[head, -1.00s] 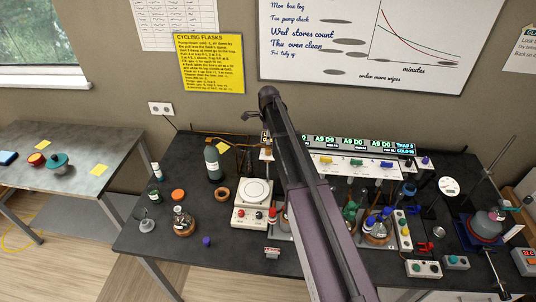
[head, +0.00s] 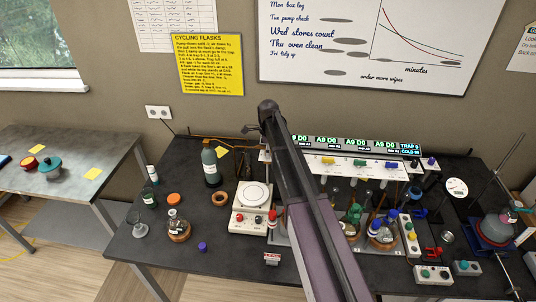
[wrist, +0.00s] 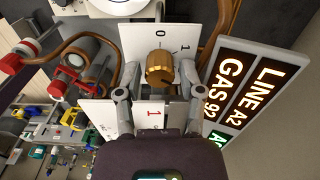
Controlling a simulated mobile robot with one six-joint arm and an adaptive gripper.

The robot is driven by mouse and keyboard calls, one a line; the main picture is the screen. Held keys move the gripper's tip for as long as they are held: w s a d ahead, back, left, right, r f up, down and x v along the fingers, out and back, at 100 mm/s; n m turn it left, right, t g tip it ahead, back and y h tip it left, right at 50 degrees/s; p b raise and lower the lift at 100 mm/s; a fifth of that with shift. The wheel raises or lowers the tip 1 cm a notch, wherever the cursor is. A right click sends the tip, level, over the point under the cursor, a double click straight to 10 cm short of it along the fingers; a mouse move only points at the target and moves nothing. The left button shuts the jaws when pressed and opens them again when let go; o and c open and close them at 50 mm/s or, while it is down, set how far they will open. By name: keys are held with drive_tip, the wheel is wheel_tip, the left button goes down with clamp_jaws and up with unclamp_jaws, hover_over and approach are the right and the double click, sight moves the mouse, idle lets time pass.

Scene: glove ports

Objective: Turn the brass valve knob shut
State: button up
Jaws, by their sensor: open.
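The brass valve knob (wrist: 159,68) shows in the upper middle of the wrist view, in front of a white plate (wrist: 132,40) marked 0 and 1. My gripper (wrist: 158,80) is open, with one grey finger to the left of the knob and one to the right. I see gaps between the knob and both fingers, and nothing is held. The direction the knob points is hard to read. In the head view my own arm covers the knob and the gripper.
A lit sign (wrist: 245,85) reading LINE A2 and GAS stands close on the right in the wrist view. Copper pipes and red-capped glassware (wrist: 68,75) lie left. In the head view, a hotplate (head: 252,205) and several flasks crowd the bench (head: 150,240) around my arm.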

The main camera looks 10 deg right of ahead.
drive_tip(key=shift+f, duration=0.1)
drive_tip(key=shift+c, duration=0.2)
clamp_jaws()
drive_tip(key=shift+n, duration=0.3)
drive_tip(key=n, duration=1)
drive_tip(key=shift+w+n, duration=0.1)
drive_tip(key=shift+n, duration=0.2)
drive_tip(key=n, duration=1.2)
drive_tip(key=shift+n, duration=0.4)
drive_tip(key=shift+a, duration=0.1)
